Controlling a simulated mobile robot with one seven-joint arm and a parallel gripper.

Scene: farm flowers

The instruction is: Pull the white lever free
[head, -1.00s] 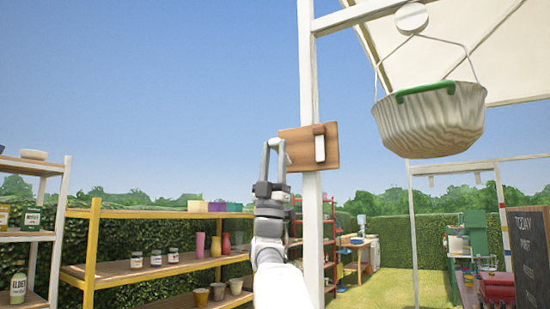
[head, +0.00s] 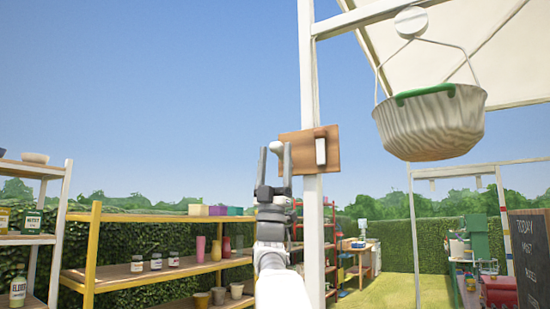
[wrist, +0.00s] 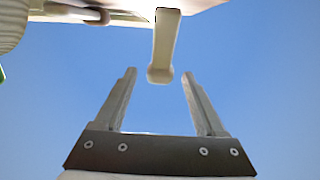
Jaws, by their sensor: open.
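A wooden board (head: 331,160) is fixed on a white post. A white lever (head: 320,151) stands upright on the board's face. A second pale lever with a rounded end (head: 277,147) shows at the board's left side, behind my fingertips. My gripper (head: 275,152) is open and empty, pointing up just left of the board. In the wrist view, a pale lever (wrist: 165,45) reaches down to the gap between the fingertips of my gripper (wrist: 159,73), with sky visible on both sides. Another pale rod end (wrist: 95,15) shows at upper left.
A ribbed white basket (head: 430,122) with a green rim hangs to the right of the post (head: 309,80). Shelves with jars and pots (head: 160,270) stand low at left. Open sky lies left of my gripper.

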